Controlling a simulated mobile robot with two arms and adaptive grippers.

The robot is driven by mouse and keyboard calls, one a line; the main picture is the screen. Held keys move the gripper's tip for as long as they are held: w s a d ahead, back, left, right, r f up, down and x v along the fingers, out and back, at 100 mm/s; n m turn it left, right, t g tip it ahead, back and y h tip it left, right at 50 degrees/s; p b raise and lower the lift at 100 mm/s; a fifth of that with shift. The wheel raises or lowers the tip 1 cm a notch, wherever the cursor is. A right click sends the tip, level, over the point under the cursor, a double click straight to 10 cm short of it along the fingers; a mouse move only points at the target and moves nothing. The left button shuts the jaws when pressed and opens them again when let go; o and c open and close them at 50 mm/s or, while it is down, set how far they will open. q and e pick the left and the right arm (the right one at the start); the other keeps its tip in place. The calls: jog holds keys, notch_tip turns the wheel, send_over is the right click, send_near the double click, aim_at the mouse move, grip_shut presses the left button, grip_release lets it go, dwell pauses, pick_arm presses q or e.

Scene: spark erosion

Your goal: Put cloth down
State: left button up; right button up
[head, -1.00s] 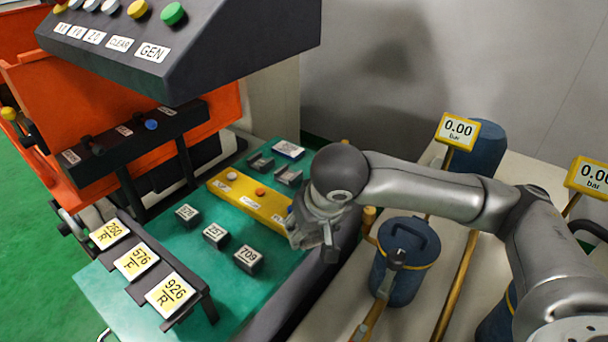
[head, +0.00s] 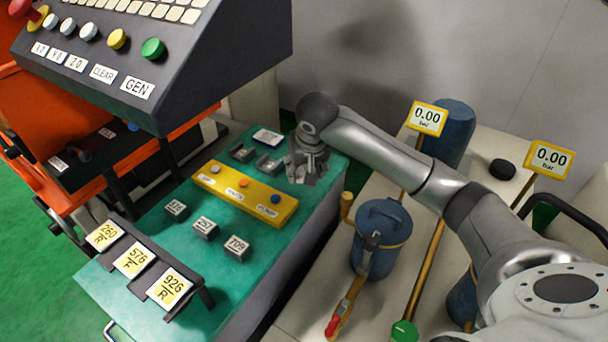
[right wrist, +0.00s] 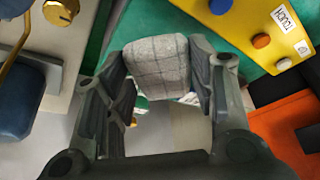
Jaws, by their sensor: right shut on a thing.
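My right gripper (head: 308,170) is over the far right end of the green bench top (head: 152,242), beside the right end of the yellow button panel (head: 285,213). In the right wrist view the gripper (right wrist: 155,85) is shut on a folded grey cloth (right wrist: 157,66) with thin check lines, pinched between its two fingers. The cloth can hardly be told from the gripper in the head view. Whether it touches the bench I cannot tell. My left gripper is not in view.
Small marked blocks (head: 205,229) stand in front of the yellow panel. Dark holders (head: 268,164) and a white-labelled block (head: 266,138) lie near the gripper. A label rack (head: 168,290) is at the near edge. A blue canister (head: 379,240) stands right of the bench. The dark console (head: 180,60) overhangs at upper left.

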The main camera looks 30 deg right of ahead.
jog(key=p, duration=0.1)
send_over(304, 187)
notch_tip(304, 187, down, 6)
jog(key=shift+f, duration=0.2)
notch_tip(304, 187, down, 2)
jog(key=shift+s+f+p, duration=0.1)
jog(key=shift+f+p, duration=0.05)
jog(key=shift+p, duration=0.6)
jog(key=shift+f, duration=0.35)
jog(key=shift+f, duration=0.1)
jog(key=o, duration=1)
jog(key=b+v, duration=0.1)
jog(key=v, duration=1.1)
